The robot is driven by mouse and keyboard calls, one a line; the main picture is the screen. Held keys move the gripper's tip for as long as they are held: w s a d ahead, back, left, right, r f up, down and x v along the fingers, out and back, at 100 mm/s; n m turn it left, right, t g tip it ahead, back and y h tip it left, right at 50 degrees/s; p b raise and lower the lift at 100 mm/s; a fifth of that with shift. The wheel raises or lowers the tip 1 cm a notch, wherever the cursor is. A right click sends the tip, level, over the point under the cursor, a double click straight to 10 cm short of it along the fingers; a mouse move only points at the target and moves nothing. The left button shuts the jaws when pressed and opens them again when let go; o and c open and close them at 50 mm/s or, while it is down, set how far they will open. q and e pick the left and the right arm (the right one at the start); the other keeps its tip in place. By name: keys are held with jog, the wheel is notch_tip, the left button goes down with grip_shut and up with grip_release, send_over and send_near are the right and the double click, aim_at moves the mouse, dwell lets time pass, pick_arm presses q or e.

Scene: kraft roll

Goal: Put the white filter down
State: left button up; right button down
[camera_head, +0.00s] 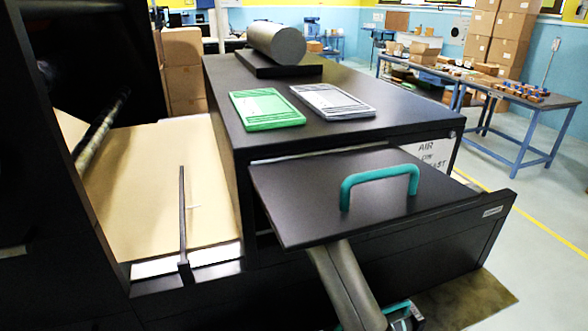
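The white filter (332,101) is a flat, pale panel with dark bands. It lies flat on the black cabinet top (228,88), to the right of a similar green panel (266,108), with a small gap between them. No gripper touches the white filter. A grey tubular part (345,287) comes out from under a black panel at the bottom middle. A teal and black part (402,316) beside its lower end is cut off by the frame; I cannot tell what it is.
The black panel (300,205) with a teal handle (379,180) juts out over an open drawer (468,222). A grey roll (277,43) rests on a black base behind the filters. Brown sheet (150,185) lies left. A blue-framed table (520,100) stands back right; floor is clear right.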

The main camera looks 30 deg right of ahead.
jog(key=shift+s+f, duration=0.1)
jog(key=shift+s, duration=0.25)
jog(key=shift+f, duration=0.1)
jog(key=c, duration=0.8)
grip_release()
jog(key=shift+c, duration=0.2)
jog(key=v, duration=1.2)
